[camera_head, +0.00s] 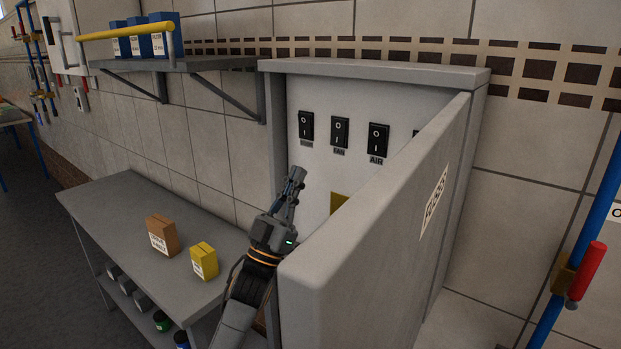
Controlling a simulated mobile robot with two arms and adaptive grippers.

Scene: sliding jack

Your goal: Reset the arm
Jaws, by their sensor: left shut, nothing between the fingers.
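My left gripper (297,176) is in front of the open grey cabinet (375,71), its fingers pointing up and its jaws shut and empty. It is below the black rocker switches, apart from them as far as I can tell. The left switch (306,126), the FAN switch (340,132) and the AIR switch (378,139) sit in a row on the pale panel. One more switch (416,133) is mostly hidden by the cabinet door (375,215). A yellow patch (338,202) shows partly behind the door. My right gripper is not in view.
The open door stands close to the right of my left arm. A grey table (120,195) at left holds a brown box (162,235) and a yellow box (204,260). A wall shelf (180,65) holds blue boxes. A blue pipe with a red handle (586,270) is at right.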

